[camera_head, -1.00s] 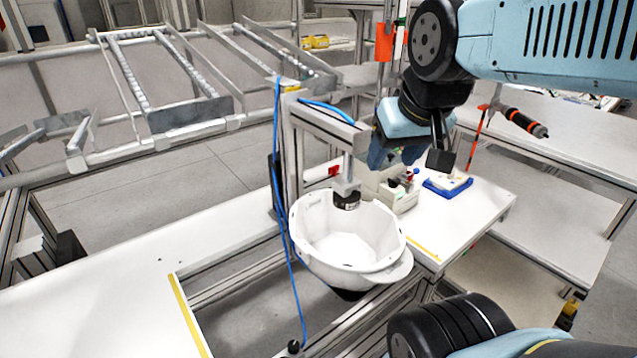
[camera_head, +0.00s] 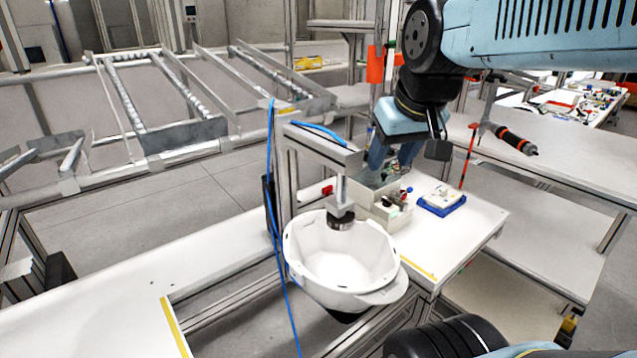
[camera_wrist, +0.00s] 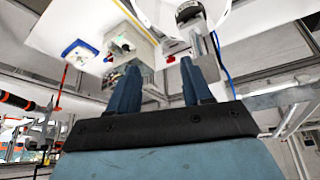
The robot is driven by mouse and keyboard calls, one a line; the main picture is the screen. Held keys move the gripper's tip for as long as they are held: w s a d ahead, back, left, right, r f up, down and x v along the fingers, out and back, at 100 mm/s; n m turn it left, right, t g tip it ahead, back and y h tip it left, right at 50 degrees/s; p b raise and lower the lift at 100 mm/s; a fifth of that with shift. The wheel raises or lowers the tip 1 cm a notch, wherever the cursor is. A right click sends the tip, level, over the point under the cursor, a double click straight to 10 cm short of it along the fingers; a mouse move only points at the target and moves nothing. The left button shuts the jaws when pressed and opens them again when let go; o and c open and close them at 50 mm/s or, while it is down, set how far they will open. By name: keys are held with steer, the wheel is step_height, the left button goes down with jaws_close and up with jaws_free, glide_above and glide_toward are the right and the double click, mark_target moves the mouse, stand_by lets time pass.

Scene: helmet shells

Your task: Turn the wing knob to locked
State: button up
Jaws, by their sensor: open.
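My gripper (camera_head: 388,168) hangs open and empty at the far side of the bench, above and behind a grey bin. In the wrist view its two blue fingers (camera_wrist: 158,70) stand apart with nothing between them. A white helmet shell (camera_head: 340,278) sits open side up under a press post with a black round end (camera_head: 341,222). A small red part (camera_head: 327,190) shows by the upright frame, left of the bin. I cannot tell whether it is the wing knob, and I make out no wing shape or lock marking in either view.
The grey bin (camera_head: 392,218) holds small parts. A blue tray (camera_head: 441,205) with a white item lies to its right. A blue hose (camera_head: 270,190) runs down the aluminium frame (camera_head: 289,170). The white bench (camera_head: 110,275) at left is largely clear.

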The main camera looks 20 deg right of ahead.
steer(key=w+d+r, duration=0.2)
steer(key=n+g, duration=0.5)
steer(key=n, duration=1.2)
glide_above(327, 191)
step_height(327, 191, down, 11)
steer(key=f, duration=0.9)
steer(key=w+f, duration=0.1)
steer(key=f, duration=0.3)
steer(key=shift+d+f, duration=0.25)
steer(key=shift+f, duration=0.05)
jaws_close()
